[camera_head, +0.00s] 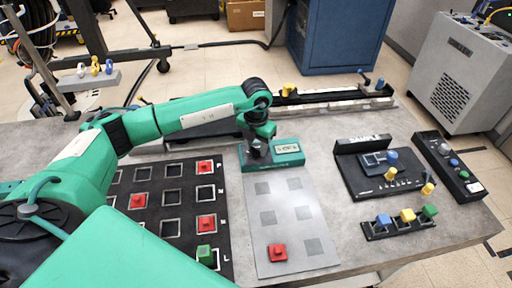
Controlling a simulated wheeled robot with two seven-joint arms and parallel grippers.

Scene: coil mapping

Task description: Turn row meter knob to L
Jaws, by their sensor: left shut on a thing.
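The green row meter (288,149) stands at the back edge of the grey-white panel, near the middle of the table. It has a small light display whose text is too small to read for sure. My left gripper (257,152) reaches down onto the left part of the meter. It is shut on the meter's knob, which is mostly hidden by the fingers. The black board (183,226) to the left carries row letters at its right edge, with L at the front. My right gripper is not in view.
Red blocks sit on the board, with a green block (205,253) in the L row. A red block (277,252) sits on the grey panel (290,213). A black sample station (374,175) and coloured knobs stand right. A rail (330,101) runs along the back.

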